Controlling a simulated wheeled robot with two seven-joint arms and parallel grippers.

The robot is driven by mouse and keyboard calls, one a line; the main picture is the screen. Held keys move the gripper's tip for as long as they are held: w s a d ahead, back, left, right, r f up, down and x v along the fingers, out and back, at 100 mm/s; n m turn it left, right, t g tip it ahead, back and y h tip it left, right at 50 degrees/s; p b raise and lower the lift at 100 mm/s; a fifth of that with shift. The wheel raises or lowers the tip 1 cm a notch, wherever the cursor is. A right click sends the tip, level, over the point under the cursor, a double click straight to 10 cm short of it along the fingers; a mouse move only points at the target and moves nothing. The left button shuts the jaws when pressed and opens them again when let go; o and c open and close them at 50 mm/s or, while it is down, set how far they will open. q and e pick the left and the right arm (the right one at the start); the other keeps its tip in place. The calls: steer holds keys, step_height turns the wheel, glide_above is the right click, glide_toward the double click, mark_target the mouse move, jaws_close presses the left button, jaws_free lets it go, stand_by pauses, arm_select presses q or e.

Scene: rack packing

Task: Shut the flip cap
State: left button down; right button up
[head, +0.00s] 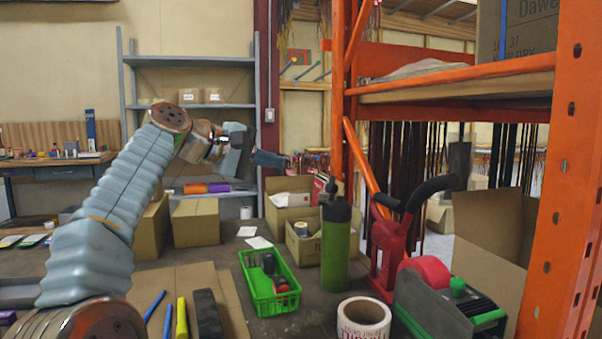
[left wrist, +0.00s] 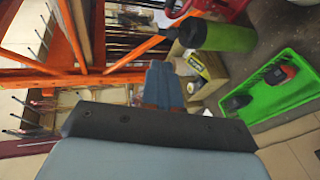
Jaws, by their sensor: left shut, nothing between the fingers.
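The green bottle (head: 335,250) stands upright on the table, right of the green basket. Its black top (head: 332,198) has a narrow dark piece standing up from it, which looks like the raised flip cap (head: 332,185). My left gripper (head: 286,160) is shut and empty, in the air to the left of the bottle top and a little higher, apart from it in the picture. In the left wrist view the shut fingers (left wrist: 164,82) point toward the bottle area, and the green bottle body (left wrist: 228,38) lies sideways across the picture. My right gripper is not in view.
A green basket (head: 246,262) with dark and red items stands left of the bottle. An open cardboard box (head: 308,249) is behind it. A red tape dispenser (head: 384,242) and an orange rack post (head: 563,170) stand to the right. A white roll (head: 364,312) is in front.

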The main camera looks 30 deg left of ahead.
mark_target(332, 178)
arm_select(q)
steer(key=p+x, duration=0.1)
steer(key=x, duration=1.3)
steer(key=shift+s+d+f, duration=0.1)
steer(key=shift+f, duration=0.05)
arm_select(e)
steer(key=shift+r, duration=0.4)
